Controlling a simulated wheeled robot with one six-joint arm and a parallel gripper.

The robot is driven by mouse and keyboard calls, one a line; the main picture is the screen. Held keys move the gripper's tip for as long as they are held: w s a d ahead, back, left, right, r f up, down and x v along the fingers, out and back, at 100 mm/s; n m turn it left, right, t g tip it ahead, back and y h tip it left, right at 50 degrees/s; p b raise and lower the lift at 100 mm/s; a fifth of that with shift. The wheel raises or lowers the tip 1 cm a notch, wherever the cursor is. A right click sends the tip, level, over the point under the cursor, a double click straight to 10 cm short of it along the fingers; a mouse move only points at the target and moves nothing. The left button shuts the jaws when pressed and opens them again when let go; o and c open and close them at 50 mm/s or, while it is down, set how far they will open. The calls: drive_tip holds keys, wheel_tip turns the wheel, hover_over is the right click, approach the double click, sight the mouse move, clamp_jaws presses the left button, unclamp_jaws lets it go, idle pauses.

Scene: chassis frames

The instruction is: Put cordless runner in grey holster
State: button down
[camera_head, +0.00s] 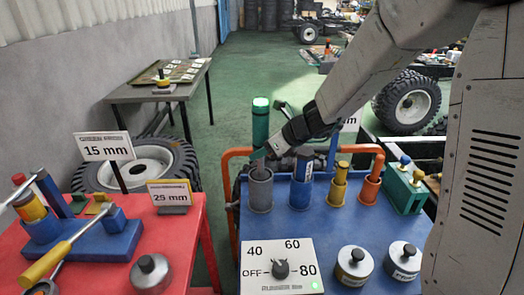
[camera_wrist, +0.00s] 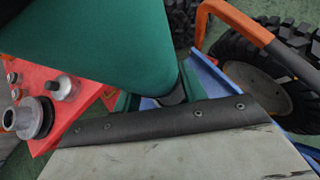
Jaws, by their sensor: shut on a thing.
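The cordless runner (camera_head: 260,124) is a green cylinder with a lighter green top, standing about upright. My gripper (camera_head: 266,152) is shut on its lower part, reaching in from the right. The grey holster (camera_head: 260,193) is an upright cup at the left of the blue cart top, directly below the runner in the head view. The runner's lower end is at or just above the holster mouth; I cannot tell if it is inside. In the wrist view the runner's green body (camera_wrist: 95,40) fills the upper left, and the holster is not clearly seen.
A blue holster (camera_head: 301,190), a yellow one (camera_head: 337,192) and an orange one (camera_head: 370,188) stand right of the grey holster. A dial panel (camera_head: 281,268) and two round metal weights (camera_head: 354,264) are in front. A red table (camera_head: 185,240) stands left, across a gap.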

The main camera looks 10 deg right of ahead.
drive_tip(key=c, duration=0.8)
unclamp_jaws()
drive_tip(key=shift+f, duration=0.1)
drive_tip(key=shift+s+d+r, duration=0.1)
drive_tip(key=shift+r, duration=0.2)
drive_tip(key=v, duration=1.2)
drive_tip(key=s+a+r+n+g+h, duration=0.1)
drive_tip(key=s+a+r+n+g, duration=0.15)
drive_tip(key=s+n, duration=1)
drive_tip(key=s+d+n+g+h, duration=0.1)
drive_tip(key=s+d+n+h, duration=0.2)
drive_tip(key=s+n, duration=0.4)
drive_tip(key=s+d+n+g+h, duration=0.1)
drive_tip(key=s+d+n+h, duration=0.1)
drive_tip(key=s+n, duration=0.5)
drive_tip(key=s+h, duration=0.1)
drive_tip(key=s, duration=0.1)
drive_tip(key=shift+s+d+f+h, duration=0.3)
drive_tip(key=shift+s+d, duration=0.1)
